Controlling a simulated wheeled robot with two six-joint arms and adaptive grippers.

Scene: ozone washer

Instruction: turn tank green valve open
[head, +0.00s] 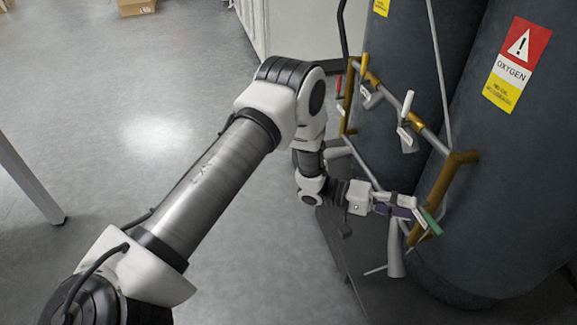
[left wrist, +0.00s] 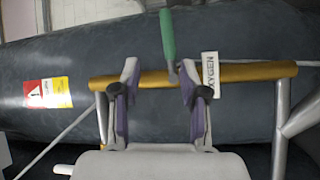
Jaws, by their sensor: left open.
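The green valve handle (head: 430,222) is on the pipework in front of the right-hand tank (head: 520,170). In the left wrist view the green handle (left wrist: 167,35) points up and away, with its grey lower end at a brass pipe (left wrist: 245,74). My left gripper (head: 410,207) is just left of the handle in the head view. In the left wrist view the open gripper (left wrist: 160,82) has its two fingers on either side of the handle's lower end, the handle nearer the right finger. I cannot tell whether either finger touches it. My right gripper is out of view.
A white oxygen tag (left wrist: 210,74) hangs by the right finger. White valve handles (head: 407,103) and a red one (head: 339,85) stand on the pipes further up. A second tank (head: 400,60) stands behind. The floor (head: 240,240) at left is mostly clear.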

